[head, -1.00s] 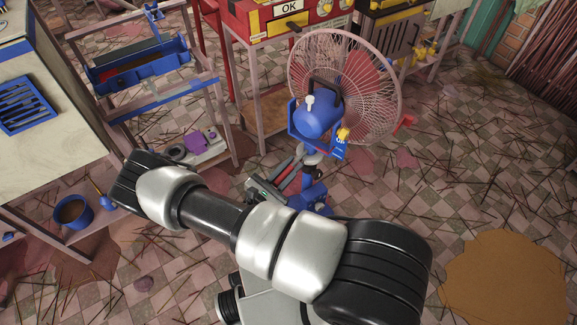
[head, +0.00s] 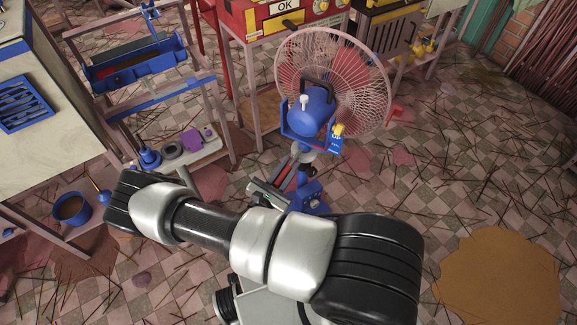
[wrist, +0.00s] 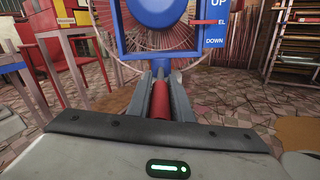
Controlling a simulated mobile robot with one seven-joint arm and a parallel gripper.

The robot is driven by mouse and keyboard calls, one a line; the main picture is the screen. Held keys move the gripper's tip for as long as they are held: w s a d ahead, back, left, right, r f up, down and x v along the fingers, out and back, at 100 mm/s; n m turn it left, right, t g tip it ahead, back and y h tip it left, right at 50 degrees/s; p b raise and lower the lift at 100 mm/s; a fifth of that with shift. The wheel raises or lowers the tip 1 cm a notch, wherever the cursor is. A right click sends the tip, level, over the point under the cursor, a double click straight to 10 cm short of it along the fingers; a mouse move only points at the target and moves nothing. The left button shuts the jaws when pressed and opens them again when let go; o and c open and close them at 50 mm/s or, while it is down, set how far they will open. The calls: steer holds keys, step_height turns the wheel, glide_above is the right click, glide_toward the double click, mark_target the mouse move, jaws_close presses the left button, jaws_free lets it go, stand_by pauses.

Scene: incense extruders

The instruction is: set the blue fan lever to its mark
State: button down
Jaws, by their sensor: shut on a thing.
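The blue fan (head: 312,108) stands upright with its pale wire cage in the middle of the head view. Its blue housing (wrist: 152,10) fills the top of the wrist view. A blue scale plate (wrist: 218,28) at its right reads UP, a partly hidden word ending in EL, and DOWN. A red pointer (wrist: 208,21) crosses the plate between UP and EL. My gripper (wrist: 160,88) is shut on the fan lever's red handle (wrist: 160,104), below the housing.
A red machine marked OK (head: 270,22) stands on a table behind the fan. A frame with a blue tray (head: 140,65) is at the left, with a blue pot (head: 73,209) below. Tiled floor with scattered sticks and a tan patch (head: 500,275) lies open at right.

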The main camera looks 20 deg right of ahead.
steer(key=shift+s+d+f, duration=0.1)
steer(key=shift+s, duration=0.05)
steer(key=c, duration=1.6)
jaws_free()
steer(key=p+v, duration=0.1)
steer(key=v, duration=1.6)
steer(key=shift+s, duration=0.1)
